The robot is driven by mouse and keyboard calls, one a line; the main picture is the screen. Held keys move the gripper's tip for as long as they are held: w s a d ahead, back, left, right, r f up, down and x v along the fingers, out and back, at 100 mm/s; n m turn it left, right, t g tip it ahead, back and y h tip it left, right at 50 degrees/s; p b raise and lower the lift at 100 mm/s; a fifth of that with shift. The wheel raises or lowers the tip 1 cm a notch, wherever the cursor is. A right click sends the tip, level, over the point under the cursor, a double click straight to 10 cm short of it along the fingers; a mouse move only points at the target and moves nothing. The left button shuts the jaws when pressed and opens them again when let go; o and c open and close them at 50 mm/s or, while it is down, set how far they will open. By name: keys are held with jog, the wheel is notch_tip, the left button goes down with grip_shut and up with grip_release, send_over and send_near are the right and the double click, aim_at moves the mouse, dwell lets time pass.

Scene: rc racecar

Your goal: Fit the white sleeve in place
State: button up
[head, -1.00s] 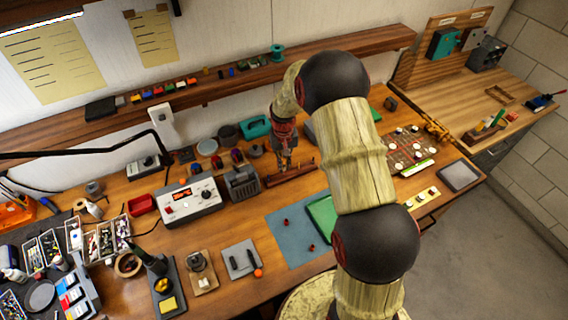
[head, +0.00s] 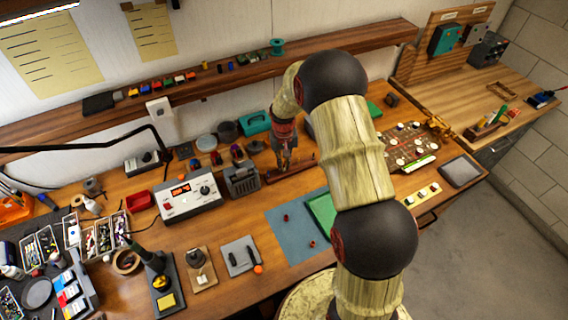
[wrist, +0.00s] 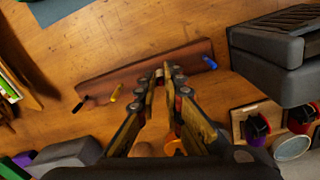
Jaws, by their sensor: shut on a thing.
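A long dark reddish-brown wooden holder (head: 276,176) lies on the bench below my gripper (head: 286,164). In the wrist view, the holder (wrist: 190,59) runs across the middle, with a black sleeve (wrist: 79,106) at its left end, a yellow sleeve (wrist: 115,93) beside it and a blue sleeve (wrist: 210,62) near the right end. My gripper (wrist: 165,72) has its fingertips close together over the holder, between the yellow and blue sleeves. It is shut on the white sleeve, which the fingers almost wholly hide. I cannot tell whether the sleeve touches the holder.
A grey ridged box (wrist: 272,55) stands close to the holder's right end in the wrist view; the head view shows it (head: 241,179) left of the holder. A soldering station (head: 188,199) stands further left. A blue mat (head: 290,226) lies in front.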

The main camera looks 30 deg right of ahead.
jog(key=shift+f, duration=0.3)
jog(key=o, duration=0.7)
jog(key=shift+o, duration=0.9)
jog(key=shift+o, duration=1.3)
jog(key=shift+r+p, duration=2.35)
jog(key=shift+r, duration=2.2)
